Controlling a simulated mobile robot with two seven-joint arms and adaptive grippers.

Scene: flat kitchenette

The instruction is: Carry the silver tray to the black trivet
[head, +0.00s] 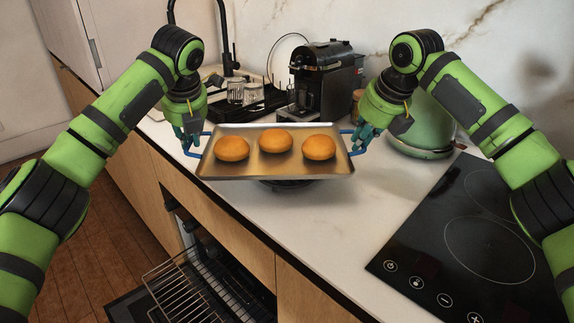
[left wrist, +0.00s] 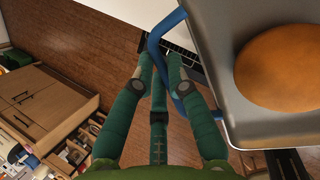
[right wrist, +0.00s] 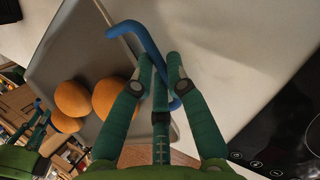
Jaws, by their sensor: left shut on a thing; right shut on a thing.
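The silver tray (head: 276,171) is held up level between my two grippers, above the front part of the counter. It carries three round golden buns (head: 275,140). My left gripper (head: 190,145) is shut on the tray's left blue handle (left wrist: 156,42). My right gripper (head: 363,140) is shut on the right blue handle (right wrist: 152,50). A dark round thing (head: 286,185) shows just under the tray's front edge. It looks like the black trivet, mostly hidden by the tray, and the gap between them cannot be told.
A black coffee machine (head: 327,75) stands behind the tray, and a green kettle (head: 422,138) stands behind right. The black hob (head: 480,235) fills the right of the counter (head: 340,220). An open oven with a wire rack (head: 195,290) is below the counter at front left.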

